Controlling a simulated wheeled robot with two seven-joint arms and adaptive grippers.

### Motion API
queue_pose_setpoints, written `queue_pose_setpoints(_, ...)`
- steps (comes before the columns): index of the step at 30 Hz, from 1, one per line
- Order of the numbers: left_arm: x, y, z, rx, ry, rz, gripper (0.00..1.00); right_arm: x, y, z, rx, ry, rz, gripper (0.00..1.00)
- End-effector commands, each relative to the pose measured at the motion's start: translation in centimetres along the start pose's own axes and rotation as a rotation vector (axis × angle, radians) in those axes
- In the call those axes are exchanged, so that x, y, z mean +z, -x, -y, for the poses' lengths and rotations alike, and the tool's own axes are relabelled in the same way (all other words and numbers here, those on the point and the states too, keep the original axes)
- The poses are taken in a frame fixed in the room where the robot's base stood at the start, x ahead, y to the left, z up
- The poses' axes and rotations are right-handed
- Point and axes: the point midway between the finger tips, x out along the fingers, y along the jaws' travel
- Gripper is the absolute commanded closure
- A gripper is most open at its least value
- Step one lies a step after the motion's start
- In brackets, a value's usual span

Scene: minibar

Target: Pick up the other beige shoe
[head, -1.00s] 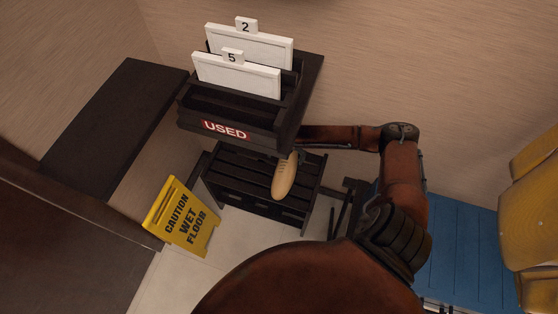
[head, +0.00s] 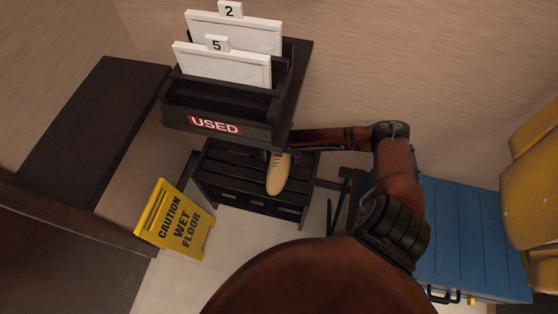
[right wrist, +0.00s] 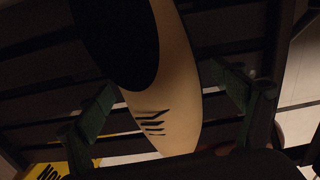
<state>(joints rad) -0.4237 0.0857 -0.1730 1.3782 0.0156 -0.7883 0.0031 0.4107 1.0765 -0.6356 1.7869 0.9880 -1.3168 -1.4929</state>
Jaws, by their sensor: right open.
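One beige shoe (head: 278,176) lies on the dark slatted rack below the box marked USED, its toe toward me in the head view. My right gripper (head: 276,155) is open at the shoe's far part, partly hidden by the box. In the right wrist view, the shoe (right wrist: 178,85) shows its dark opening and black lace marks. The open right fingers (right wrist: 168,95) stand on either side of it, with gaps visible. My left gripper is not in view.
The USED box (head: 215,125) with white numbered boards overhangs the rack (head: 225,175). A yellow wet floor sign (head: 175,220) stands left of the rack. A blue chest (head: 465,235) is at the right. Pale floor is free in front of the rack.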

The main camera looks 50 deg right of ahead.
Motion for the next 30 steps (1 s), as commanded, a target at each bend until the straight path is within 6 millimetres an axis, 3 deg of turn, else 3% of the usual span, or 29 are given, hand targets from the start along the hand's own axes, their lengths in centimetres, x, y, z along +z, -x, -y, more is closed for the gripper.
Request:
queue_pose_setpoints(3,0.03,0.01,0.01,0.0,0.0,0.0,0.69,0.0,0.05,-0.02,0.0,0.0,0.0,0.12)
queue_pose_setpoints(27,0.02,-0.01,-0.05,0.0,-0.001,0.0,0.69,0.0,0.04,-0.02,0.0,0.0,0.0,0.68)
queue_pose_setpoints(30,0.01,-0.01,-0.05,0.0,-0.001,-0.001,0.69,0.05,0.1,-0.07,0.001,0.0,0.001,0.7)
